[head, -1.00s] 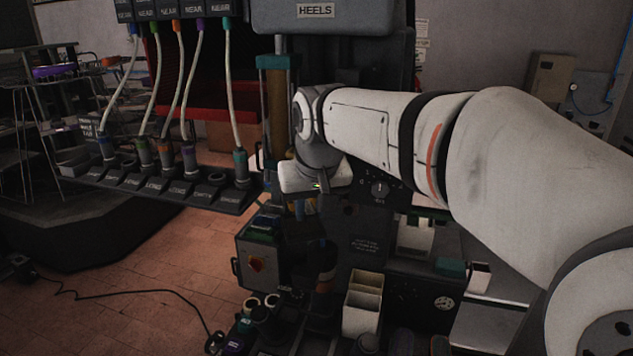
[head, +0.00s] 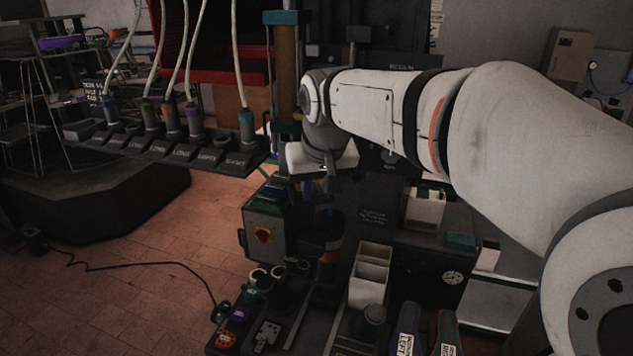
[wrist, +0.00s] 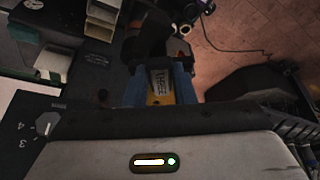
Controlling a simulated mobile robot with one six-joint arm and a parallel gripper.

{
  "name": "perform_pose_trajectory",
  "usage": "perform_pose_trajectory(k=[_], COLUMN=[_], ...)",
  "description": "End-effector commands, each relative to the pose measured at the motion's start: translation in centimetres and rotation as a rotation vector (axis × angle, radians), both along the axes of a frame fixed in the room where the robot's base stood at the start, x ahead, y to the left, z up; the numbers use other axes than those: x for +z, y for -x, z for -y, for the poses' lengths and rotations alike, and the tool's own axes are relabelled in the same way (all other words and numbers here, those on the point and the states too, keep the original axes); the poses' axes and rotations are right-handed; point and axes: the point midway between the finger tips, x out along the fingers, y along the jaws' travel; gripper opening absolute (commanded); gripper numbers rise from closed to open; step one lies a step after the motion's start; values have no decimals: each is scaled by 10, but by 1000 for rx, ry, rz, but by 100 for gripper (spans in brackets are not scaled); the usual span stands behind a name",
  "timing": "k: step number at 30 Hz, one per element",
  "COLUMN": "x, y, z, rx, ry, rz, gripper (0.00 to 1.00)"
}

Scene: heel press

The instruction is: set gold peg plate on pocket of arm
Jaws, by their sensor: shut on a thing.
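My gripper (wrist: 160,72) shows in the wrist view as two blue fingers, shut on a small plate (wrist: 159,80) with a pale lettered face and gold colour at its near end. I take this to be the gold peg plate; its pegs are not visible. In the head view my gripper (head: 320,184) points down above a dark rounded part of the press (head: 325,226), which may be the arm. That dark part also shows just beyond the fingertips in the wrist view (wrist: 148,40). I cannot make out the pocket, or whether plate and arm touch.
A control box with a red knob (head: 265,222) stands close on the left. Cream bins (head: 369,290) stand in front to the right. A rack of cabled plugs (head: 165,150) is at the left. Tools and small parts crowd the front bench; open floor lies at left.

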Motion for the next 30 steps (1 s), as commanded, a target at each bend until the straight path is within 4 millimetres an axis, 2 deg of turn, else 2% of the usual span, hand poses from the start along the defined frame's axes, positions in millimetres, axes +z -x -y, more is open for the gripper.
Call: perform_pose_trajectory(k=[25, 26, 30], x=[-6, -5, -5], y=[0, 0, 0], z=[1, 1, 1], rx=[-2, -2, -2], ry=[0, 0, 0], rz=[1, 1, 0], gripper=[0, 24, 36])
